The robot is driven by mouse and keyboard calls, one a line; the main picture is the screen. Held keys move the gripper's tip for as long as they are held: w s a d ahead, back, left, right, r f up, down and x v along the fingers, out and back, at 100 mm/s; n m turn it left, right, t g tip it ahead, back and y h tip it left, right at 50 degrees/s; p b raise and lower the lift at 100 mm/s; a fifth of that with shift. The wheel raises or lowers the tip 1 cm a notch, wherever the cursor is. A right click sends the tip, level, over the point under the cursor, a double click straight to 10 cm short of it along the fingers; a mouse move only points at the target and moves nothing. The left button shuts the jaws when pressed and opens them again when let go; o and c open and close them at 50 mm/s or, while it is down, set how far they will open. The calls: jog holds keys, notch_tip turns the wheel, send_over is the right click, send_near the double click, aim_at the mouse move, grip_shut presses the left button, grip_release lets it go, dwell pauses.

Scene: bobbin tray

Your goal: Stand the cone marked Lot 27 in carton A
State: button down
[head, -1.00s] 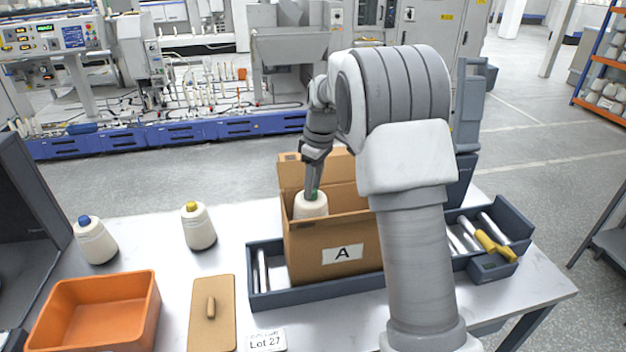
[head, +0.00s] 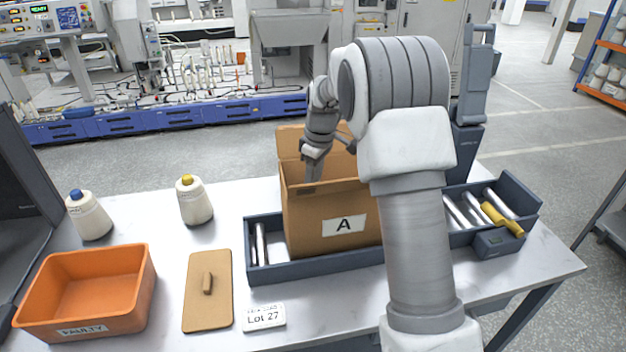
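Carton A (head: 310,229) is an open brown box with a white label "A", standing in the grey conveyor tray. My gripper (head: 313,176) points down into the carton at its left side. Its fingertips are hidden behind the carton's front wall, so I cannot tell whether it is open or shut. The pale cone with the green tip is out of sight now. A card reading "Lot 27" (head: 264,317) lies on the table in front.
A cone with a blue tip (head: 90,218) and one with a yellow tip (head: 195,203) stand at the left. An orange bin marked "FAULTY" (head: 90,325), a brown board with a handle (head: 207,310) and the grey roller tray (head: 262,277) fill the front. A yellow-handled tool (head: 500,220) lies at right.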

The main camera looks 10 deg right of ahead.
jog(key=shift+c, duration=2)
grip_release()
notch_tip(320, 180, up, 17)
jog(key=s+d, duration=0.1)
jog(key=shift+s+d+r, duration=0.2)
jog(key=shift+d, duration=0.1)
